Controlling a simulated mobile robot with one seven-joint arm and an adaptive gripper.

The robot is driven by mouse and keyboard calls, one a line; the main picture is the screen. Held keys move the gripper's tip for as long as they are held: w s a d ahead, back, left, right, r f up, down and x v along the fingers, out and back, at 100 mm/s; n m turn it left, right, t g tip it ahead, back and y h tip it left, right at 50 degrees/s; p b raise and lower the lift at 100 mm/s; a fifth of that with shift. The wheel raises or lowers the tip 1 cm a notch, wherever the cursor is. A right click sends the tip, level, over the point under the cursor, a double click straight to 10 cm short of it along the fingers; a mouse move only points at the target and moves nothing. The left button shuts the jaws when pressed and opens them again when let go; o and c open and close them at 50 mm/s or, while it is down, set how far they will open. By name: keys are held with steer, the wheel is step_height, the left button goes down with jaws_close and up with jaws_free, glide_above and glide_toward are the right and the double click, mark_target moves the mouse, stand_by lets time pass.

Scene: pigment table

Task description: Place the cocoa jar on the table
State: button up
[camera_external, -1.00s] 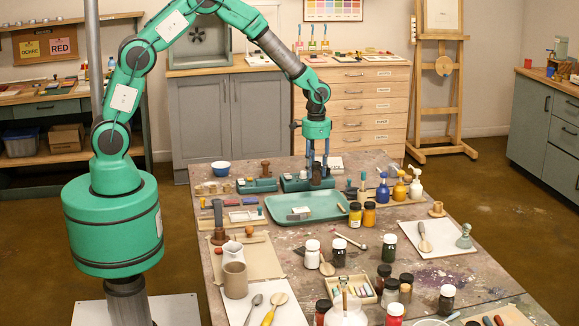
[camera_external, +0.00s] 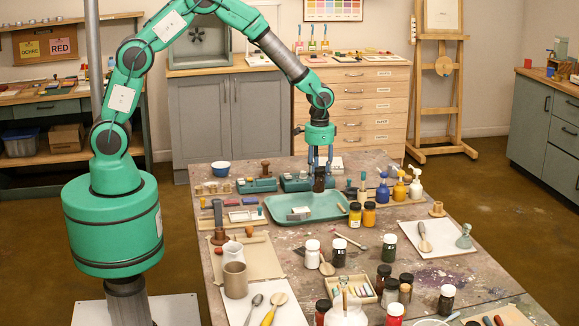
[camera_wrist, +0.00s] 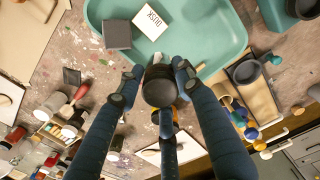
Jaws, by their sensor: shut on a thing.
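A small dark brown jar with a black lid (camera_external: 319,182), which looks like the cocoa jar, is held between the fingers of my gripper (camera_external: 319,165). In the wrist view the round lid (camera_wrist: 160,84) shows between the fingertips (camera_wrist: 156,76). In the external view the jar appears near the back right edge of the teal tray (camera_external: 275,206). Whether its base touches anything cannot be told. The paint-stained table (camera_external: 215,290) extends under everything and toward the front.
A grey block (camera_wrist: 117,35) and a white DUSK card (camera_wrist: 149,23) lie in the tray. Yellow-ochre jars (camera_external: 369,213) stand right of it, with coloured bottles (camera_external: 400,189) behind. More jars (camera_external: 389,248) crowd the front. Some stained tabletop near the back right (camera_external: 350,160) is clear.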

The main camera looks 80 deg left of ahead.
steer(key=shift+d, duration=0.1)
steer(key=s+d+m, duration=0.2)
steer(key=s+d, duration=0.3)
steer(key=d, duration=0.3)
steer(key=shift+s+r+m+p, duration=0.25)
steer(key=shift+s+m+p, duration=0.05)
steer(key=shift+m+p, duration=0.1)
steer(key=s+d+m, duration=0.1)
steer(key=s+d, duration=0.3)
steer(key=s+d+m, duration=0.2)
steer(key=s+d, duration=0.2)
steer(key=shift+s+d+r+m+p, duration=0.1)
steer(key=shift+s+r+m+p, duration=0.05)
steer(key=shift+m+p, duration=0.2)
steer(key=s+d+m, duration=0.1)
steer(key=s+d, duration=0.1)
steer(key=s, duration=0.3)
steer(key=s+d+m+p, duration=0.1)
steer(key=s+d+m, duration=0.1)
steer(key=s, duration=0.3)
steer(key=s+d+m, duration=0.2)
steer(key=s+d, duration=0.2)
steer(key=s, duration=0.1)
steer(key=shift+s+m, duration=0.2)
steer(key=shift+m, duration=0.05)
steer(key=shift+s, duration=0.4)
step_height(320, 180, down, 6)
steer(key=shift+f+b, duration=0.25)
steer(key=shift+b, duration=0.2)
